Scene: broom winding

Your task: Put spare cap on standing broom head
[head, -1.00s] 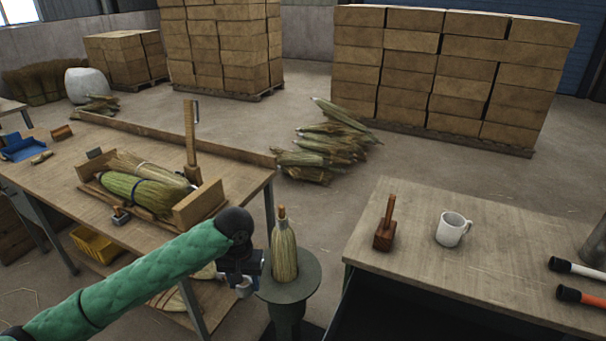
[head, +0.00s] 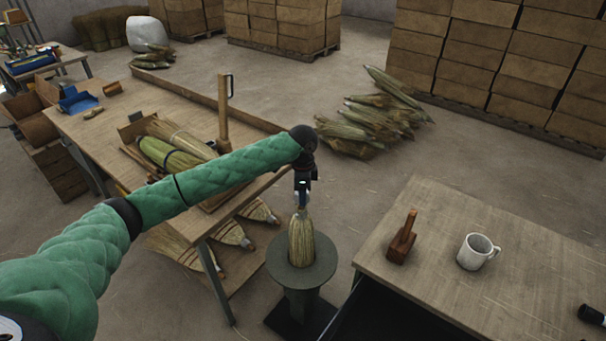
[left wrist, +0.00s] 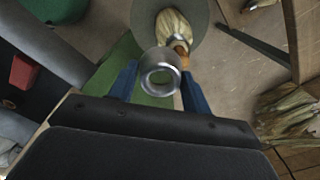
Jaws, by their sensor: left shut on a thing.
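The standing broom head (head: 301,243) is a straw bundle upright on a round grey pedestal (head: 328,264). In the left wrist view the broom head (left wrist: 172,27) shows its orange-brown tip beyond the cap. The spare cap (left wrist: 160,72) is a silvery metal ring between the blue fingers of my left gripper (left wrist: 160,88). In the head view my left gripper (head: 302,190) is shut on the cap right over the top of the broom head. The cap's edge looks slightly offset from the tip; I cannot tell whether they touch. My right gripper is not in view.
A wooden workbench (head: 250,125) with broom bundles and an upright post stands left. A second table (head: 440,235) at right holds a wooden mallet (head: 402,240) and a white mug (head: 477,251). Corn-husk-like bundles (head: 375,118) lie on the floor behind.

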